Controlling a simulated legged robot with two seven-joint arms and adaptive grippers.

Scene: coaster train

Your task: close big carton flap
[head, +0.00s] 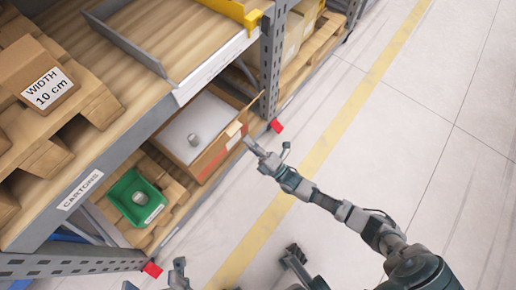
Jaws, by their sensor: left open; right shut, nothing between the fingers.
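The big carton (212,153) stands on the lower shelf, brown with a red and white label on its front. A pale grey surface fills its top, and a small grey cylinder (193,140) rests there; I cannot tell how deep it lies. A tan flap (236,128) sticks up at the carton's right end. My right gripper (250,144) is shut and empty, just right of the carton's front right corner, close to the flap; contact cannot be told. My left gripper (154,278) is open at the bottom edge, partly cut off, away from the carton.
A green bin (135,199) holding a small grey object sits left of the carton on the pallet. The upper shelf (105,150) overhangs from the left. A rack upright (271,60) stands behind the carton's right end. Open floor (340,165) lies right.

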